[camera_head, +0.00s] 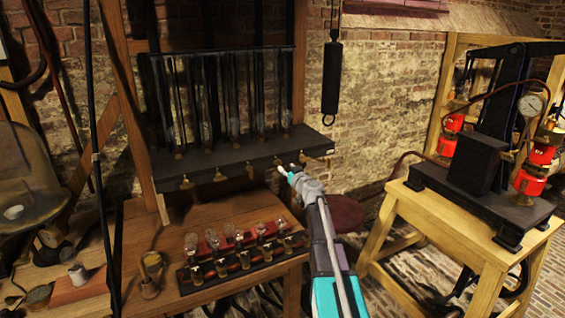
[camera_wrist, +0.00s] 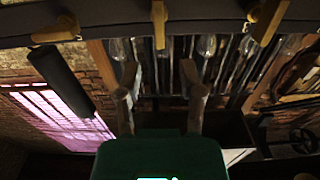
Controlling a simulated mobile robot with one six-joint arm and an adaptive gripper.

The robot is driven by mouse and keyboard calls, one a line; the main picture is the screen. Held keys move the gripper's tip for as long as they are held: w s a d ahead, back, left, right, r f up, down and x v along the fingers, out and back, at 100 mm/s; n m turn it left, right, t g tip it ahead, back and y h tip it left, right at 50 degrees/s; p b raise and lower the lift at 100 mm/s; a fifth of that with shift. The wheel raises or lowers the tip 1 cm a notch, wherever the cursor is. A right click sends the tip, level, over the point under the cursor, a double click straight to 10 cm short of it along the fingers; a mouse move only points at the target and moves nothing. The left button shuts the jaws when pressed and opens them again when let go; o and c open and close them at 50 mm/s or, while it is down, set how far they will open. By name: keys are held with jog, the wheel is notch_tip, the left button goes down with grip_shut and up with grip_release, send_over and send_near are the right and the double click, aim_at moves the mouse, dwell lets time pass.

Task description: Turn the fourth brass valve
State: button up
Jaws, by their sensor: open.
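A row of small brass valves (camera_head: 219,175) hangs along the front edge of the dark shelf (camera_head: 230,152). Counting from the left, the fourth brass valve (camera_head: 277,161) appears just above and left of my gripper (camera_head: 287,170). My gripper is open, with nothing between its fingers, close to the shelf's front edge. In the wrist view, my gripper's two fingers (camera_wrist: 159,75) stand apart. One brass valve (camera_wrist: 159,22) lies beyond the gap, centred between the fingertips and apart from them. Other valves show at upper left (camera_wrist: 55,30) and upper right (camera_wrist: 265,20).
Below, a wooden bench (camera_head: 150,225) carries a rack of bulbs (camera_head: 240,250). A dark cylinder (camera_head: 332,78) hangs right of the shelf. A pump with a gauge (camera_head: 530,105) stands on a wooden table (camera_head: 430,215) at right.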

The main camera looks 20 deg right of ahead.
aim_at(281, 163)
jog(key=shift+w+a, duration=0.1)
jog(key=shift+w, duration=3.4)
